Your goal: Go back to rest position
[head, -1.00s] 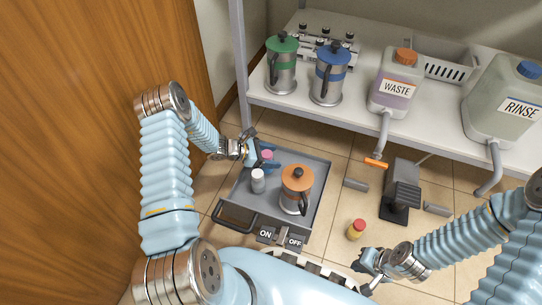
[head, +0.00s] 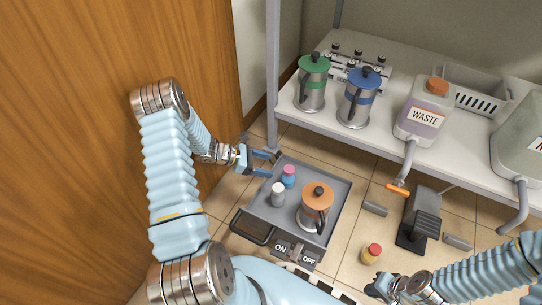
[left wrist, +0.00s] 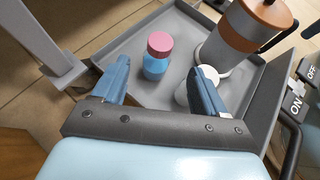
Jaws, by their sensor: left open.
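My left gripper (head: 275,165) is open and empty, just left of the grey tray (head: 335,195). In the left wrist view its fingers (left wrist: 158,72) are spread, with the blue bottle with a pink cap (left wrist: 156,66) beyond the gap. That bottle (head: 288,177) stands upright in the tray, apart from the fingers. A white bottle (head: 278,195) stands near it, partly hidden by a finger in the left wrist view. My right gripper (head: 375,290) is low at the right, too small and partly hidden to tell its jaw state.
An orange-lidded metal pot (head: 315,207) stands in the tray, by the ON/OFF panel (head: 294,254). A red-capped yellow bottle (head: 371,253) is on the floor near my right gripper. The shelf (head: 290,115) holds green and blue pots and the waste container (head: 424,115).

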